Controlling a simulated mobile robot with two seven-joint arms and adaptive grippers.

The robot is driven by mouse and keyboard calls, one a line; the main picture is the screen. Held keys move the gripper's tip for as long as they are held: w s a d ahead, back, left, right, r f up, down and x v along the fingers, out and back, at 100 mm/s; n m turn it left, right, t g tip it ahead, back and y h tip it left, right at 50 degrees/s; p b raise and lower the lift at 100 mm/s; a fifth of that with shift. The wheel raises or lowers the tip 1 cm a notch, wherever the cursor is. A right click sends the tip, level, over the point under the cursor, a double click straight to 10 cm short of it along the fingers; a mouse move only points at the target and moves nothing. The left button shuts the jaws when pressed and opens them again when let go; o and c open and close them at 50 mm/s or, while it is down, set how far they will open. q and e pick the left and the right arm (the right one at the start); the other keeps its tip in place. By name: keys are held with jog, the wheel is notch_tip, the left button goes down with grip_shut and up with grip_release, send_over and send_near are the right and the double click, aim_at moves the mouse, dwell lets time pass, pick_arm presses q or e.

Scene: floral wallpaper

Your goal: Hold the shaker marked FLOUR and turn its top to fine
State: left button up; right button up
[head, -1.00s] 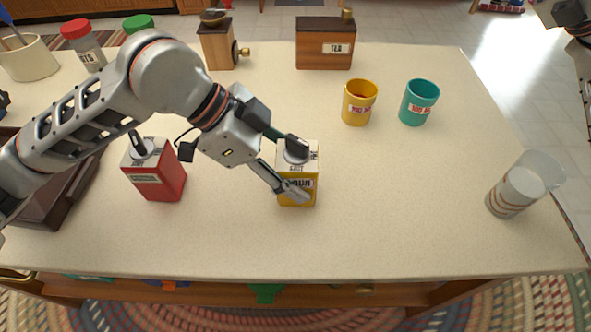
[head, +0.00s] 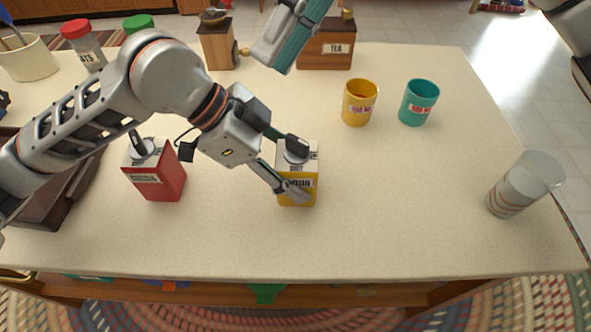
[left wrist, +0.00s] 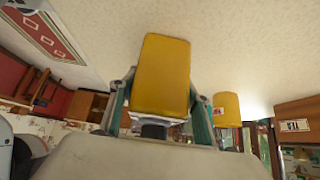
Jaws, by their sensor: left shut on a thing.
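A yellow box-shaped shaker (head: 313,185) with a white upper part and a round grey top stands on the table. Its front label is partly covered by a finger and hard to read. My left gripper (head: 300,170) is shut on this shaker, one finger on each side. The left wrist view shows the yellow body (left wrist: 163,75) between the fingers. A similar red shaker (head: 165,185) with a grey top stands to the left; its label is too small to read. My right gripper (head: 284,48) hangs at the top of the head view, partly cut off, above and apart from the yellow shaker.
A yellow cup (head: 358,108) and a teal cup (head: 417,108) stand to the right, behind the shaker. A clear glass (head: 520,190) is near the right edge. A grinder (head: 216,48) and a TEA box (head: 322,55) stand at the back. The front middle of the table is clear.

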aim_at(297, 139)
jog(key=f+t+h, duration=0.1)
jog(key=f+h, duration=0.1)
jog(key=d+f+m+t+h, duration=0.1)
jog(key=f+t+h, duration=0.1)
jog(key=h, duration=0.1)
jog(key=f+m+t+h, duration=0.1)
jog(key=f+t+h, duration=0.1)
jog(key=h, duration=0.1)
jog(key=shift+s+d, duration=0.2)
jog(key=shift+s, duration=0.05)
jog(key=shift+f, duration=4.25)
grip_shut()
